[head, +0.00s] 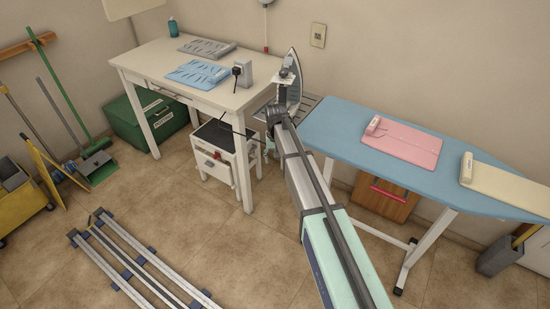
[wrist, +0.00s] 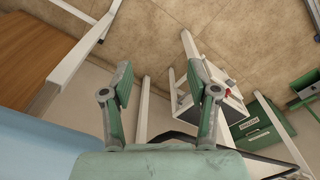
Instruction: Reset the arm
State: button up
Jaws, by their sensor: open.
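My gripper (wrist: 160,82) is open in the wrist view, with its two green-padded fingers apart and nothing between them. Bare tiled floor and furniture legs show beyond the fingers. In the head view my arm reaches from the lower right up to the near left end of the ironing board (head: 343,139), beside a standing grey iron (head: 294,82). The finger ends are hard to make out there.
A white table (head: 160,56) holds a small teal bottle (head: 173,27) and folded blue cloth (head: 198,73). Pink cloth (head: 408,141) lies on the board. Floor at the lower left has rails (head: 130,262).

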dwell(0.4)
jog(key=s+d+f+g, duration=0.1)
jog(key=s+d+f, duration=0.2)
jog(key=s+f, duration=0.45)
jog(key=s+d+f, duration=0.3)
jog(key=s+f, duration=0.3)
jog(key=s, duration=0.3)
jog(key=s+d+f+g, duration=0.2)
jog(key=s+f, duration=0.3)
jog(key=s, duration=0.9)
jog(key=s+d+f+g, duration=0.2)
jog(key=s+d+f, duration=0.3)
jog(key=s, duration=0.9)
jog(key=s+d+f+m+g, duration=0.1)
jog(key=s+f, duration=0.4)
jog(key=s, duration=0.9)
jog(key=shift+d+g, duration=0.6)
jog(key=shift+d, duration=0.55)
